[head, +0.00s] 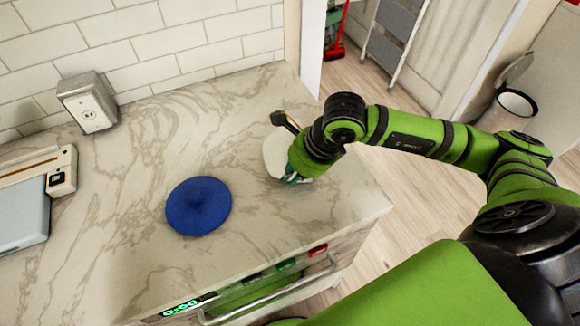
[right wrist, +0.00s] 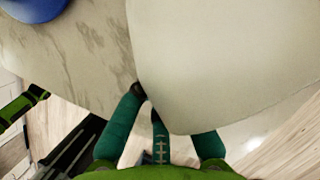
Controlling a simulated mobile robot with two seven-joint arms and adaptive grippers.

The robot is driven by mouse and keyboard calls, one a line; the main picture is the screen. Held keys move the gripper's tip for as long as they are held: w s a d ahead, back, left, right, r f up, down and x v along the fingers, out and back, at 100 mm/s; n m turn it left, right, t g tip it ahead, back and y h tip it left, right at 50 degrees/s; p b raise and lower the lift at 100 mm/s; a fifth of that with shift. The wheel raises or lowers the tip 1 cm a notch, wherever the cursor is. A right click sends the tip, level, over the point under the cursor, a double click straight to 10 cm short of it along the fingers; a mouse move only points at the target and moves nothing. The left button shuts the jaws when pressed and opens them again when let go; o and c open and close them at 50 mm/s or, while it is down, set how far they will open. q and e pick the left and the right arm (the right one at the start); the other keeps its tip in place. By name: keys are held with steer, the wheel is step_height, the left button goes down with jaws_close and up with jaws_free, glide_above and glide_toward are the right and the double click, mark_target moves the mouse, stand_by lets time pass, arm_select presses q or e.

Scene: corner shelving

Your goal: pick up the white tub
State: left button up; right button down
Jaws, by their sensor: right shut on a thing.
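The white tub (head: 274,156) is near the right end of the marble counter in the head view, partly hidden by my right wrist. It fills much of the upper right of the right wrist view (right wrist: 232,58) as a smooth, pale, rounded surface. My right gripper (head: 290,179) is shut on the tub, with its teal fingers against the near edge in the right wrist view (right wrist: 165,118). I cannot tell whether the tub rests on the counter or is just above it. My left gripper is not in view.
A blue round object (head: 199,205) lies on the marble counter (head: 130,215) left of the tub. A light blue and cream appliance (head: 30,205) stands at the far left. A grey socket box (head: 88,102) is by the tiled wall. The counter's right edge is close to the tub.

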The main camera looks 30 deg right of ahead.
steer(key=shift+w+r, duration=0.1)
steer(key=shift+r, duration=0.5)
step_height(320, 180, up, 3)
steer(key=shift+f+b, duration=0.2)
steer(key=shift+b, duration=0.55)
steer(key=d+r+b, duration=0.2)
steer(key=d+r, duration=0.1)
steer(key=d, duration=0.2)
steer(key=w+d+r+b, duration=0.1)
steer(key=d+r+b, duration=0.1)
steer(key=d+r, duration=0.2)
steer(key=shift+w+d, duration=0.2)
steer(key=shift+d, duration=1.1)
steer(key=shift+s, duration=0.1)
